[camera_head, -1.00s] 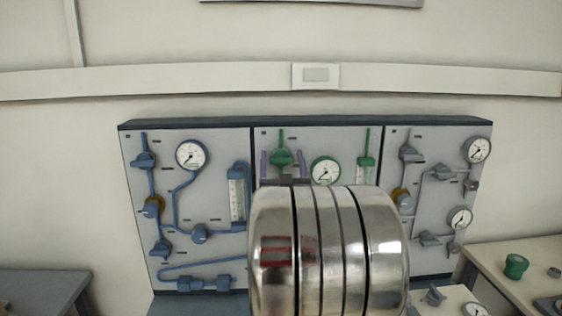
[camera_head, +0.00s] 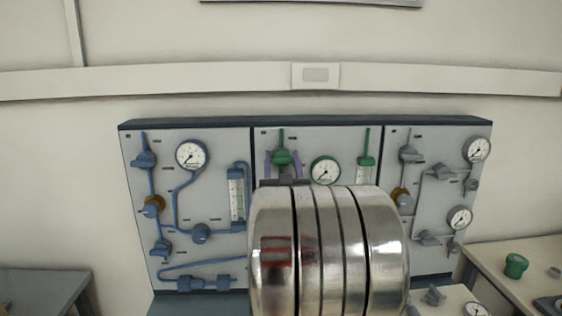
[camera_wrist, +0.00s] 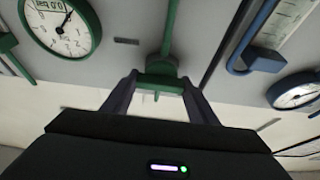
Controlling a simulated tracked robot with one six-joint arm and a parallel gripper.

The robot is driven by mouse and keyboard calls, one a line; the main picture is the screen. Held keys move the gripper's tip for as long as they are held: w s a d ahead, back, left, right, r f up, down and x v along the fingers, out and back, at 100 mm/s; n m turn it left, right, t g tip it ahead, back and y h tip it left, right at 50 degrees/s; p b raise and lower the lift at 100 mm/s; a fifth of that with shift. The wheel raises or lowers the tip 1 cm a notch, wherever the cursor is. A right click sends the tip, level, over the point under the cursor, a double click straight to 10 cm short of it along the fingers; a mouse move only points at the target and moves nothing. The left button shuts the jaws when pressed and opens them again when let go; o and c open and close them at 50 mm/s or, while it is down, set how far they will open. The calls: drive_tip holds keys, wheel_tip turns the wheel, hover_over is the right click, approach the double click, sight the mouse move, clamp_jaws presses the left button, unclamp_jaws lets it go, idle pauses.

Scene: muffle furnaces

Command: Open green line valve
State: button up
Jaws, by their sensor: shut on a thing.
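The green line valve (camera_head: 282,156) is on the middle panel, at the upper left, on a green vertical pipe. In the wrist view the green valve (camera_wrist: 160,82) sits at the top middle between two purple fingers. My gripper (camera_head: 283,158) is shut on the valve, with one finger at each side of it. The fingers also show in the wrist view (camera_wrist: 159,84). My shiny metal arm hides the lower part of the middle panel. The exact turn of the handle is hard to tell.
A green-rimmed gauge (camera_head: 325,171) is just right of the valve, close to my fingers. The blue panel (camera_head: 215,255) stands left and the grey panel (camera_head: 440,200) right. A table (camera_head: 490,262) with a green object (camera_head: 515,266) is at the right.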

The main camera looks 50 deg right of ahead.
drive_tip(key=shift+r+m, duration=0.1)
drive_tip(key=shift+m, duration=0.3)
drive_tip(key=m+g+h, duration=0.1)
drive_tip(key=m, duration=0.2)
drive_tip(key=m+g+h, duration=0.1)
drive_tip(key=m+g, duration=0.1)
drive_tip(key=m, duration=0.2)
drive_tip(key=shift+d+g, duration=0.1)
drive_tip(key=shift+g, duration=0.2)
drive_tip(key=m+g, duration=0.1)
drive_tip(key=m, duration=0.2)
drive_tip(key=m+g, duration=0.2)
drive_tip(key=m, duration=0.2)
drive_tip(key=m+g, duration=0.1)
drive_tip(key=m, duration=0.1)
drive_tip(key=m+y, duration=0.1)
drive_tip(key=m, duration=0.2)
drive_tip(key=shift+s+d+g, duration=0.1)
drive_tip(key=shift+g, duration=0.3)
drive_tip(key=shift+f+m+g+y, duration=0.15)
drive_tip(key=shift+m+y, duration=0.05)
drive_tip(key=shift+m, duration=0.5)
drive_tip(key=shift+f+m+g+y, duration=0.1)
drive_tip(key=shift+m+g+y, duration=0.1)
drive_tip(key=shift+m, duration=0.5)
drive_tip(key=shift+s+f, duration=0.1)
